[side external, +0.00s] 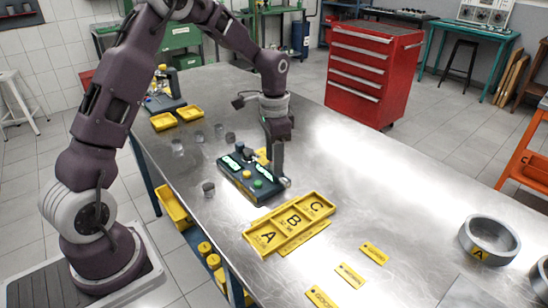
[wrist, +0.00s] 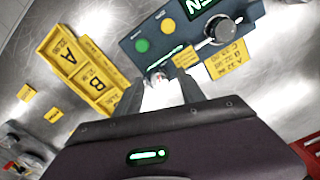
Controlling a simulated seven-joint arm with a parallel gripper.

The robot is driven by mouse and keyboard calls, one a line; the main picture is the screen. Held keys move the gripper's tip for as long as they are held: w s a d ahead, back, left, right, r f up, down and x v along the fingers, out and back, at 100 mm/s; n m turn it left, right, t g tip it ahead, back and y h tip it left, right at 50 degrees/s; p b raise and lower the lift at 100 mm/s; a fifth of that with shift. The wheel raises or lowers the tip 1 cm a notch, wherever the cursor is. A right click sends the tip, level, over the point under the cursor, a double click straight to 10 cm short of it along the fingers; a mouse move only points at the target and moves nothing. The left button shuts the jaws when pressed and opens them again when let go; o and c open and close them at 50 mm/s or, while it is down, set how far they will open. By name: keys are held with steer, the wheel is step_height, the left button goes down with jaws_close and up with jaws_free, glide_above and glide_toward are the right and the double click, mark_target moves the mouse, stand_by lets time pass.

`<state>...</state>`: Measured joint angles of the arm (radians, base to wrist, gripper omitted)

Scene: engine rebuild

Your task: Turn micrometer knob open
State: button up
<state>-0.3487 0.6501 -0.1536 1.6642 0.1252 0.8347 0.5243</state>
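The dark teal gauge box (side external: 250,180) stands on the metal table with lit green displays, a green button (wrist: 142,45) and a yellow button (wrist: 168,25). A round dark knob (wrist: 221,30) with a silvery rim sits on it in the wrist view. A small silvery round part (wrist: 155,77) projects from the box's near edge; it also shows in the side view (side external: 285,183). I cannot tell for certain which one is the micrometer knob. My gripper (wrist: 159,80) is open, its fingers apart on either side of the small silvery part, with gaps visible. The fingers (side external: 279,160) point down at the box's right end.
A yellow tray (side external: 263,240) marked A, B, C lies in front of the box. Yellow cards (side external: 350,275) and a metal ring (side external: 488,240) are toward the right. Several small cylinders (side external: 208,189) stand left of the box.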

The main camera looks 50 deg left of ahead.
step_height(320, 180, up, 7)
steer(key=shift+r, duration=0.1)
stand_by(0.5)
steer(key=s+d+r+n+t, duration=0.25)
steer(key=s+d+r, duration=0.45)
steer(key=s+r, duration=0.4)
steer(key=s+d+n+t, duration=0.1)
steer(key=s, duration=0.7)
steer(key=s+d+f+n+t, duration=0.1)
steer(key=s+d+t, duration=0.1)
steer(key=s, duration=0.6)
steer(key=shift+d+f, duration=0.25)
steer(key=shift+d, duration=0.05)
